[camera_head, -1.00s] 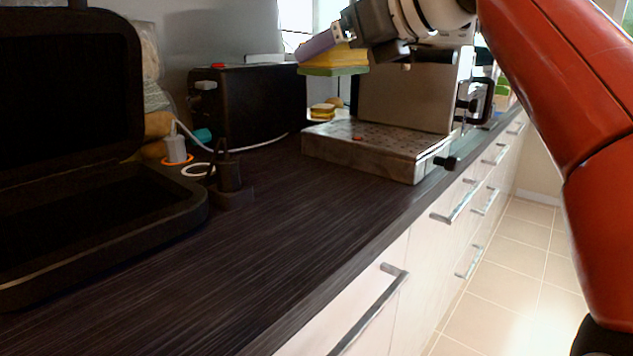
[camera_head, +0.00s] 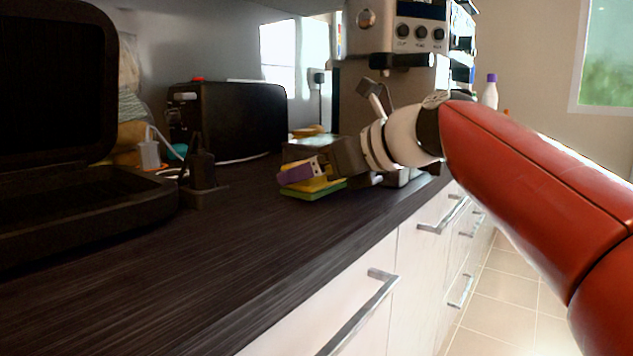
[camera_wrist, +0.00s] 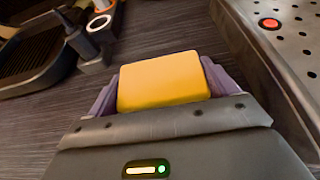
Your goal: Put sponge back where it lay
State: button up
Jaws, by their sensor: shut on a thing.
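The sponge (camera_head: 314,188) is yellow with a green underside. In the wrist view the yellow sponge (camera_wrist: 163,81) sits between the two purple fingers of my gripper (camera_wrist: 160,88). In the head view my gripper (camera_head: 305,172) is shut on it, low over the dark countertop (camera_head: 240,250), in front of the coffee machine. The sponge lies roughly flat, green side down. I cannot tell whether its underside touches the counter.
The coffee machine (camera_head: 395,90) stands just behind my gripper; its perforated tray (camera_wrist: 285,40) is close at right in the wrist view. A black toaster (camera_head: 228,120) stands at the back. An open black grill (camera_head: 70,200) is at left. The counter's front is clear.

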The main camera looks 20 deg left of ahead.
jog(key=shift+f, duration=0.35)
jog(key=o, duration=1.4)
jog(key=shift+o, duration=0.2)
jog(key=shift+d+r, duration=0.1)
jog(key=shift+r, duration=0.1)
jog(key=p+v, duration=0.1)
jog(key=v, duration=0.9)
jog(key=shift+s+d+r+p, duration=0.1)
jog(key=shift+s+d+p, duration=0.1)
jog(key=shift+d+p, duration=0.1)
jog(key=shift+s+d+r, duration=0.15)
jog(key=shift+s+d, duration=0.05)
jog(key=shift+d, duration=0.25)
jog(key=shift+d, duration=0.1)
